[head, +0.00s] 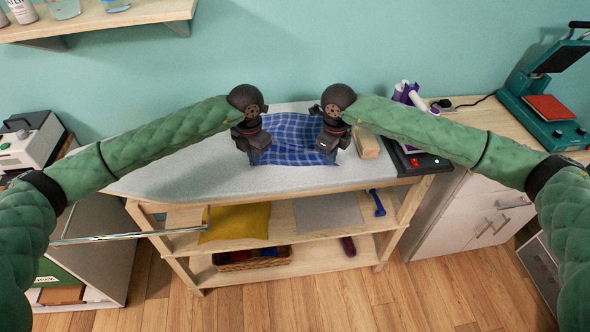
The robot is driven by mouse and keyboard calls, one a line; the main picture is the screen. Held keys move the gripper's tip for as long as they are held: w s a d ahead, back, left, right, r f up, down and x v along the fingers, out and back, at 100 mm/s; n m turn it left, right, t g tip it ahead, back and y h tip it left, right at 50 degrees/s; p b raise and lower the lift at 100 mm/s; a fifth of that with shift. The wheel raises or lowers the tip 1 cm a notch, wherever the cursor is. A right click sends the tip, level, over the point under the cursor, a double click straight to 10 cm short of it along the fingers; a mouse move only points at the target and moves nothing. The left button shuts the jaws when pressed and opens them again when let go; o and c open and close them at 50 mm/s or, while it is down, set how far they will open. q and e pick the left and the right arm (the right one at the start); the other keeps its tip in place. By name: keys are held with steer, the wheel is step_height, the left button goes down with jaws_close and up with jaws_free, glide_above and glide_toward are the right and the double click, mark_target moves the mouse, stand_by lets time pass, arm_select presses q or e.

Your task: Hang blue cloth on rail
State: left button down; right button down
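The blue checked cloth (292,137) lies rumpled on the grey padded board top (180,165), with its near edge by the board's front edge. My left gripper (256,157) points down at the cloth's left near corner. My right gripper (329,156) points down at its right near corner. Both seem to touch the cloth, but the fingertips are too small and dark to show whether they are closed on it. A shiny metal rail (130,237) sticks out horizontally at the left, in front of the board's stand.
A yellow cloth (235,222) and a grey cloth (328,214) lie on the shelf below. A wooden block (367,145) and an iron stand (415,160) sit right of the blue cloth. A green heat press (545,100) stands at the far right. The wooden floor in front is clear.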

arm_select(q)
steer(key=shift+r, duration=0.1)
arm_select(e)
steer(key=shift+r, duration=0.15)
